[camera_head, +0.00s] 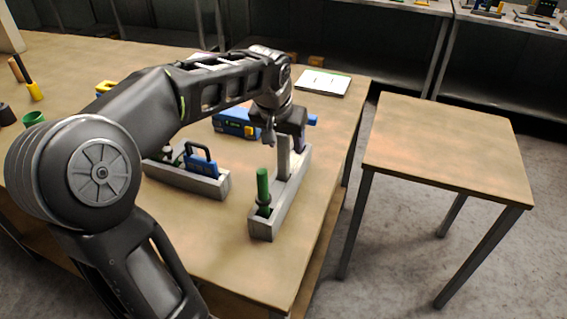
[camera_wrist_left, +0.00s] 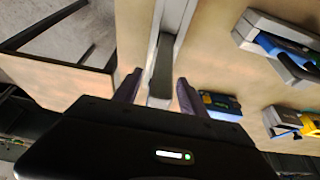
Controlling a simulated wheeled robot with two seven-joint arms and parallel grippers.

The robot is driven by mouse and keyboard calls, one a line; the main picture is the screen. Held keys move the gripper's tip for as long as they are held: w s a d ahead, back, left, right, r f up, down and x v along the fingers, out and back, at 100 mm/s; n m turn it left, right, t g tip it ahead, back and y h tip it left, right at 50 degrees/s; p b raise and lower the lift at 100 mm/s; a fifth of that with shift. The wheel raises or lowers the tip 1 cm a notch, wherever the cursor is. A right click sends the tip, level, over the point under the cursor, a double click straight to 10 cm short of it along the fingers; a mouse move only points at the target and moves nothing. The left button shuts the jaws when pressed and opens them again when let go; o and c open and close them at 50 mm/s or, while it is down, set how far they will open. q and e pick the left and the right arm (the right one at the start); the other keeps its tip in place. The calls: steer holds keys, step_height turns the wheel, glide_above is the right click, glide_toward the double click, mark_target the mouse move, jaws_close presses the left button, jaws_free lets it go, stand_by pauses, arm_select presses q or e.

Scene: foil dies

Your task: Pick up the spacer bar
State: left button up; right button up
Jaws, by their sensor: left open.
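The spacer bar appears to be the grey upright bar (camera_head: 284,158) standing in a long grey rack (camera_head: 262,229) near the table's right edge. In the left wrist view, the grey bar (camera_wrist_left: 161,72) shows between the two fingers, with the rack (camera_wrist_left: 176,14) running away above it. My left gripper (camera_head: 288,138) is at the upper part of the bar, pointing down. In the left wrist view the gripper (camera_wrist_left: 157,92) is open, its dark fingers on either side of the bar with gaps. My right gripper is not in view.
A green-handled tool (camera_head: 263,188) stands in the rack's front end. Left of it, another grey rack (camera_head: 205,187) holds a blue-handled item (camera_head: 203,163). A blue device (camera_head: 231,122) lies behind. A bare side table (camera_head: 448,150) stands to the right across a gap.

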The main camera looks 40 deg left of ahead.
arm_select(q)
steer(key=shift+w+f, duration=0.1)
steer(key=shift+f, duration=0.15)
stand_by(0.4)
jaws_close()
stand_by(0.4)
stand_by(0.9)
